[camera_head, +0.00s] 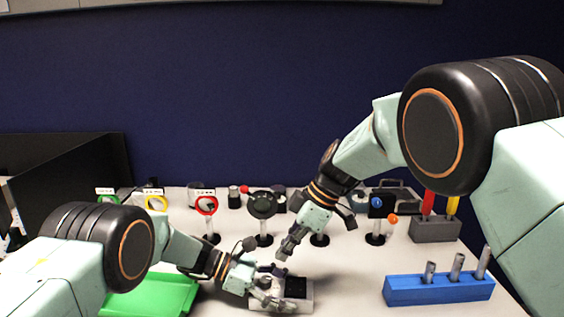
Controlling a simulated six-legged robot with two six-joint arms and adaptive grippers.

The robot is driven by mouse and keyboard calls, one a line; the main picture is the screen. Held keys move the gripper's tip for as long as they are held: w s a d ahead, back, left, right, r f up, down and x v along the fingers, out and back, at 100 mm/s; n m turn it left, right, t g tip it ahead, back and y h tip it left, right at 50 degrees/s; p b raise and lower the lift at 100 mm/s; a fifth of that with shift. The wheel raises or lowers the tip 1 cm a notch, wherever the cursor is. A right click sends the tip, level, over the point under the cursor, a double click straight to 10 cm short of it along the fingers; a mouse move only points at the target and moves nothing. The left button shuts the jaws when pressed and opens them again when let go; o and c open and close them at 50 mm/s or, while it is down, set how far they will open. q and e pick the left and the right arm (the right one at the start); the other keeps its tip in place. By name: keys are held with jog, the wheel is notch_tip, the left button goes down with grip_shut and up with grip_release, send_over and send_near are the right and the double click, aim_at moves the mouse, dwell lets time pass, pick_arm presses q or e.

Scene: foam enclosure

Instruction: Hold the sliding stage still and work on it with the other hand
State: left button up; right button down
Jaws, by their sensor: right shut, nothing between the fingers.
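The sliding stage (300,303) is a small pale block with a black top, at the front centre of the table. My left gripper (272,287) is low at the stage's left side, its fingers overlapping the left part of the block. The view does not show clearly whether these fingers grip it or only rest beside it. My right gripper (284,252) points down and left, just above and behind the stage. Its fingers are together and empty, and it appears apart from the stage. The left gripper hides the stage's left end.
A green tray (150,293) lies at front left. A blue block (437,290) with several grey pegs stands at front right. A grey holder (435,230) with red and yellow handles is behind it. Several round-headed stands, including a red ring (206,205), line the back.

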pick_arm(q)
jog(key=shift+o, duration=1)
jog(key=v, duration=1.2)
jog(key=shift+r, duration=0.1)
jog(key=x, duration=1.2)
